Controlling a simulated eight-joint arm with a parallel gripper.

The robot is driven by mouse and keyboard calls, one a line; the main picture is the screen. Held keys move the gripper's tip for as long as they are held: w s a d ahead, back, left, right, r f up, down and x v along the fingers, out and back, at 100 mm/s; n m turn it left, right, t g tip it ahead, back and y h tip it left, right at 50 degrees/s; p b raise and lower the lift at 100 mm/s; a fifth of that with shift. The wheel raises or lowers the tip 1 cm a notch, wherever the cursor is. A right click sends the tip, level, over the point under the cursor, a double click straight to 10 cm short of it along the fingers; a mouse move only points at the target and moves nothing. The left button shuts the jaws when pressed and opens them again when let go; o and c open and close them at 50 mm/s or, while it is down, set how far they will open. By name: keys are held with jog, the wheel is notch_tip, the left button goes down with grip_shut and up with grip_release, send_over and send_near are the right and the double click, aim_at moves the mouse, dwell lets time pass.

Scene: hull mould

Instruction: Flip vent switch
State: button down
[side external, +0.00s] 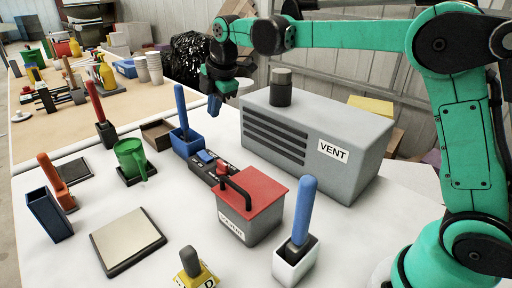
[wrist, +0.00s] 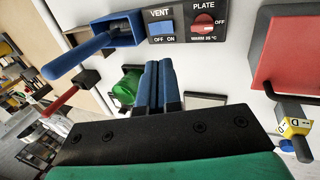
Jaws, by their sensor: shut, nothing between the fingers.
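The vent switch (wrist: 162,27) is a blue rocker on a dark panel, marked VENT above and OFF and ON below. I cannot tell which side is pressed. It also shows in the side view (side external: 205,156), in front of the grey vent box (side external: 345,175). My gripper (wrist: 161,66) has blue fingers that are shut and empty. In the wrist view the fingertips are just below the switch plate in the picture. In the side view my gripper (side external: 215,106) hangs above the panel, apart from the switch.
A red plate knob (wrist: 205,28) sits beside the vent switch. A blue holder (side external: 186,145) with a blue-handled tool stands close behind it. A red-lidded box (side external: 262,195) with a black handle stands in front. A green mug (side external: 130,158) is at left. White tabletop (side external: 185,215) is bare nearby.

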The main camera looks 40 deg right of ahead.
aim_at(202, 154)
jog(key=shift+w+a+r, duration=0.1)
jog(key=shift+w+a, duration=0.15)
jog(key=shift+w, duration=0.4)
jog(key=x, duration=1.4)
jog(key=shift+w, duration=0.15)
jog(key=shift+s, duration=0.85)
